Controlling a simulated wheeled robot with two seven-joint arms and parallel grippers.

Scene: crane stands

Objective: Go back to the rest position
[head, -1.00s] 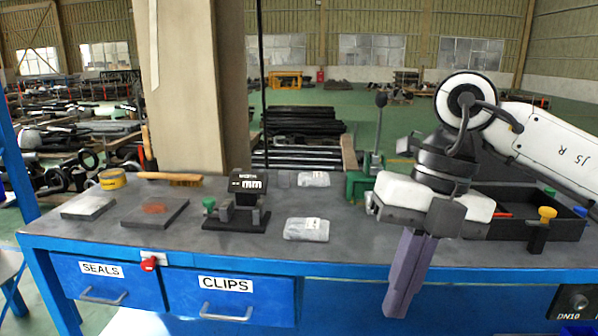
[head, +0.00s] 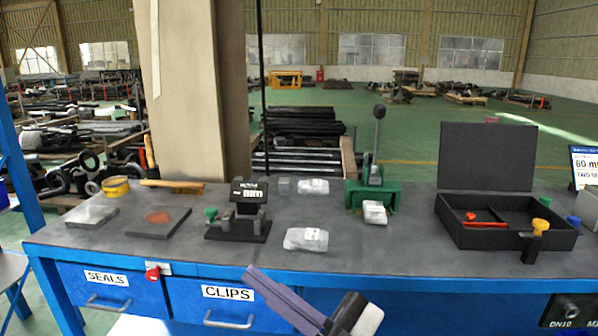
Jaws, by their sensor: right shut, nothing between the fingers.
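My right gripper (head: 262,283) shows low in the head view, in front of the bench's CLIPS drawer (head: 210,304). Its purple-grey fingers are shut with nothing between them and point up and to the left. It appears nearer to me than the drawer front and holds clear of the bench top. Only a small dark and white part of the wrist shows at the bottom edge; the rest of the right arm is out of frame. My left gripper is not in view.
A SEALS drawer (head: 107,278) is at left. A pillar (head: 195,90) stands behind.

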